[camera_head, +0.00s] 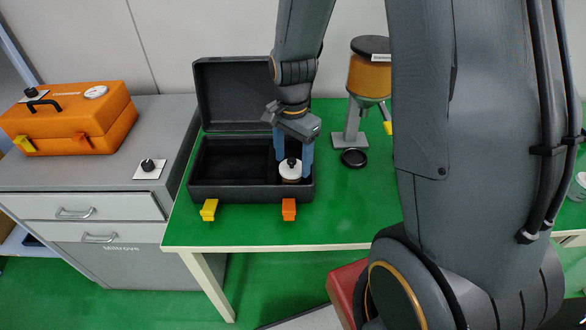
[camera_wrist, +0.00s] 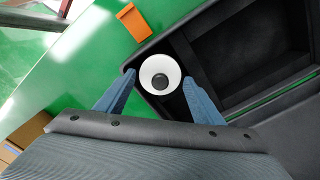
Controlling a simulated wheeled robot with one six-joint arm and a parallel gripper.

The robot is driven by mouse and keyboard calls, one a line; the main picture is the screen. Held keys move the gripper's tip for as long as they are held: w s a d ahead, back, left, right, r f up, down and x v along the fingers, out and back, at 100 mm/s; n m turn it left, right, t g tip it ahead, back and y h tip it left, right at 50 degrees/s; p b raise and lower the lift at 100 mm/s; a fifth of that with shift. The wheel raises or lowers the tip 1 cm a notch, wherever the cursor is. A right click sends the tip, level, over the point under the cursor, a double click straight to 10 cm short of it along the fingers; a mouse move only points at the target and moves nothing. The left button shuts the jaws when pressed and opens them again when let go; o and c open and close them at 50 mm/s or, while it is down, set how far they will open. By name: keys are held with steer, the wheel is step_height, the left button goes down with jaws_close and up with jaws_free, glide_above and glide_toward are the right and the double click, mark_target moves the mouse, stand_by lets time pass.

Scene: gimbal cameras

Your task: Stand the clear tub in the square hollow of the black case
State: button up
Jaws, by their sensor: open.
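The clear tub (camera_head: 290,175) shows as a round white top with a black knob, at the right end of the open black case (camera_head: 240,192). In the wrist view the tub (camera_wrist: 149,80) lies within the case's small end compartment, beside the larger dark compartment (camera_wrist: 245,45). It looks upright; its lower part is hidden, so I cannot tell whether it rests on the hollow's floor. My gripper (camera_head: 293,163) is open and points down, with one blue finger on each side of the tub. Contact with the fingers cannot be told.
The case's raised lid (camera_head: 235,90) stands behind. Yellow (camera_head: 209,210) and orange (camera_head: 289,209) latches hang at its front. An orange case (camera_head: 70,120) sits on the left cabinet.

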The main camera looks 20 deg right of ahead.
step_height(320, 180, up, 8)
steer(key=shift+f+b, duration=0.1)
steer(key=shift+b, duration=0.6)
steer(key=shift+s, duration=0.2)
steer(key=s+f+n+t, duration=0.1)
steer(key=s+n, duration=0.8)
steer(key=n, duration=0.3)
steer(key=shift+f, duration=0.35)
steer(key=shift+s, duration=0.1)
